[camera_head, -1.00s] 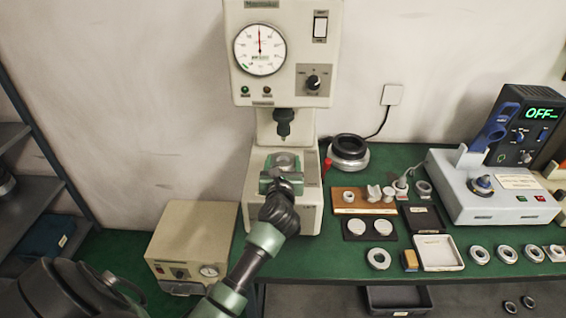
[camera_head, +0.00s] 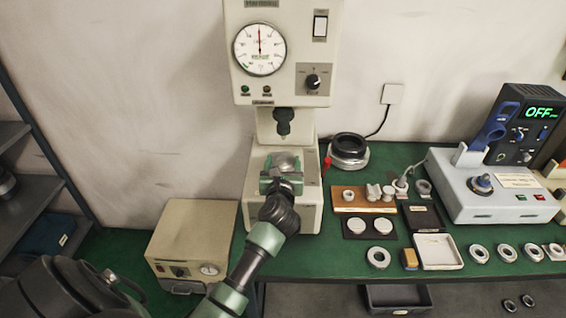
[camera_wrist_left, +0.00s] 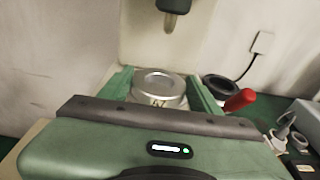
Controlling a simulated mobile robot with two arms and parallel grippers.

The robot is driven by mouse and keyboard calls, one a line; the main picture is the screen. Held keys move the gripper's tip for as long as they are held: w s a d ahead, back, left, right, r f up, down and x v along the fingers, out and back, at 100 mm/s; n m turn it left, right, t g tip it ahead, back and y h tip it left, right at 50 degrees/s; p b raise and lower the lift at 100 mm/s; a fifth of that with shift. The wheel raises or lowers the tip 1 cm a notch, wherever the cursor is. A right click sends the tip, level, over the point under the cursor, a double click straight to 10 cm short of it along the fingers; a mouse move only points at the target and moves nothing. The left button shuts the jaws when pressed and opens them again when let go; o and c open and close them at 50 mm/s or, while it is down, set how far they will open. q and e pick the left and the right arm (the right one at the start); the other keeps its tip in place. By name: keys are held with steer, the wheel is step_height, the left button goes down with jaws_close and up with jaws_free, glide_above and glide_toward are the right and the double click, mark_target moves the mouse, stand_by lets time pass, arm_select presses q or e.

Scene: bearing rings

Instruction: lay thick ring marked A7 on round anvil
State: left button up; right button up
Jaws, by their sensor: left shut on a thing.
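A thick silver ring (camera_wrist_left: 160,87) sits between the two green fingers of my left gripper (camera_wrist_left: 163,92) in the left wrist view. Dark marking shows on its near side, too small to read surely. In the head view my left gripper (camera_head: 282,174) is shut on this ring (camera_head: 284,161), low over the base of the cream press (camera_head: 255,205), below its dark ram (camera_head: 283,122). The round anvil is hidden by the ring and gripper, so I cannot tell whether the ring touches it. My right gripper is not in view.
A red handle (camera_wrist_left: 240,100) is close to the right finger. A black-topped round part (camera_head: 349,150) stands right of the press. A beige box (camera_head: 192,240) is at left. Trays, several rings and a grey heater unit (camera_head: 490,190) occupy the green bench (camera_head: 330,262) at right.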

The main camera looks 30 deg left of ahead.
arm_select(q)
steer(key=shift+f, duration=0.3)
steer(key=o, duration=1.8)
steer(key=shift+r, duration=0.1)
steer(key=shift+o, duration=0.4)
steer(key=shift+s, duration=0.1)
